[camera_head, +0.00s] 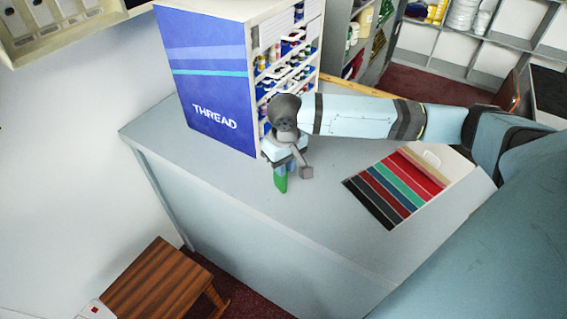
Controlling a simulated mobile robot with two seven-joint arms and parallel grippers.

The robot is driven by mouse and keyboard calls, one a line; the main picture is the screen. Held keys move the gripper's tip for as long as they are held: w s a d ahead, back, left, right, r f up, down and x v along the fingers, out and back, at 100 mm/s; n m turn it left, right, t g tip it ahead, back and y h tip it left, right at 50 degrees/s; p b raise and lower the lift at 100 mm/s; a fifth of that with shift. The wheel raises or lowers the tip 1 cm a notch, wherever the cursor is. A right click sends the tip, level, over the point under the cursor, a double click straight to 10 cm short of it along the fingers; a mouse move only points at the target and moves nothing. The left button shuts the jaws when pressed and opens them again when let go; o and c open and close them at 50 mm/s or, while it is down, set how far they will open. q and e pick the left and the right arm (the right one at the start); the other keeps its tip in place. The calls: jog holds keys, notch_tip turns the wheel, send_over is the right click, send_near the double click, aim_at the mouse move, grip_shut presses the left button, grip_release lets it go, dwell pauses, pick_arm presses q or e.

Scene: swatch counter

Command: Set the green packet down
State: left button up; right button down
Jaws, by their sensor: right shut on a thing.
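The green packet (281,184) shows below my right gripper (281,172), near the front edge of the grey counter (320,215). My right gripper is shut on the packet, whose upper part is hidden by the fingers. The packet hangs upright; I cannot tell whether its lower end touches the counter top. My left gripper is not in view.
A blue-sided thread cabinet (212,80) stands on the counter just behind my right gripper. A swatch card (400,187) with coloured stripes lies to the right. Bare counter lies between them. A wooden stool (160,280) stands on the floor at lower left.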

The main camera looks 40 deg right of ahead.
jog(key=shift+f, duration=0.1)
jog(key=c, duration=1.1)
grip_release()
notch_tip(320, 180, up, 12)
jog(key=shift+s+r+b, duration=0.2)
jog(key=shift+b, duration=0.15)
jog(key=shift+f, duration=0.1)
